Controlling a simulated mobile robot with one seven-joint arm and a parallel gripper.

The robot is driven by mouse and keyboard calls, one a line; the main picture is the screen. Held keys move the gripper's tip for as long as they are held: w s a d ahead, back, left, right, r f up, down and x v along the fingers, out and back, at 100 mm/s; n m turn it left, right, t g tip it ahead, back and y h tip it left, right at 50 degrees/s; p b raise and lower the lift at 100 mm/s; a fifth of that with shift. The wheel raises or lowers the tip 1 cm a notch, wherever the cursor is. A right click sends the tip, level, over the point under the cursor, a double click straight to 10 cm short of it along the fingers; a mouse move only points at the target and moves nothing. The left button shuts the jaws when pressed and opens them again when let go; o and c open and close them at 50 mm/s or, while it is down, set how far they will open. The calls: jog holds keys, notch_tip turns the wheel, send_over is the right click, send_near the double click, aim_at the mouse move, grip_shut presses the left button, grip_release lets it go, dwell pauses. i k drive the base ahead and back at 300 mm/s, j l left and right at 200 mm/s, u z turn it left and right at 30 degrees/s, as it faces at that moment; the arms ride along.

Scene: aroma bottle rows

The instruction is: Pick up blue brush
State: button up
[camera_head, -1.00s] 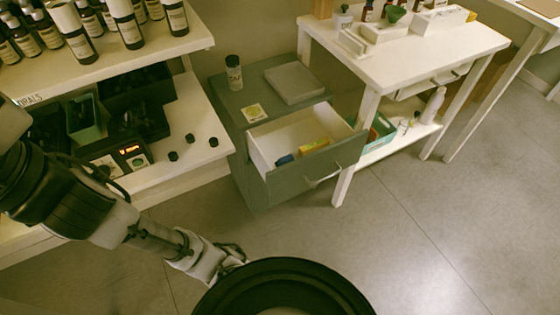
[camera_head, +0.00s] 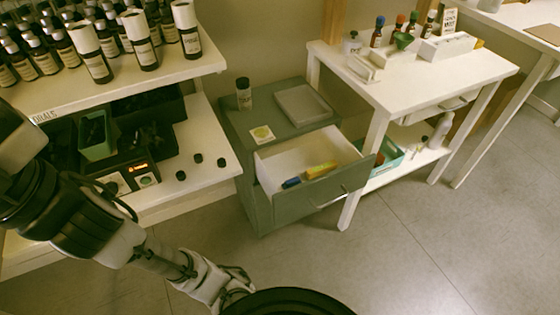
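A small blue item (camera_head: 291,183), which looks like the blue brush, lies at the left end inside the open drawer (camera_head: 340,148) of a grey-green cabinet (camera_head: 262,210). A yellow item (camera_head: 321,170) lies just right of it in the same drawer. My gripper (camera_head: 238,287) is low at the bottom of the view, in front of and below the cabinet, well apart from the drawer. Its fingers are small and partly hidden by the dark round part of my body, so I cannot tell if they are open.
A dark-capped bottle (camera_head: 244,96), a grey tray (camera_head: 304,104) and a yellowish card (camera_head: 262,134) sit on the cabinet top. A white shelf of bottles (camera_head: 150,76) stands left. A white table (camera_head: 430,68) stands right. The floor (camera_head: 400,250) is clear.

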aim_at(296, 180)
jog(key=z, duration=1.05)
jog(key=i+j+z, duration=0.1)
jog(key=z, duration=0.3)
jog(key=j+z, duration=0.4)
jog(key=i+j, duration=0.1)
jog(key=j, duration=0.45)
jog(key=i+j, duration=0.1)
jog(key=j, duration=0.5)
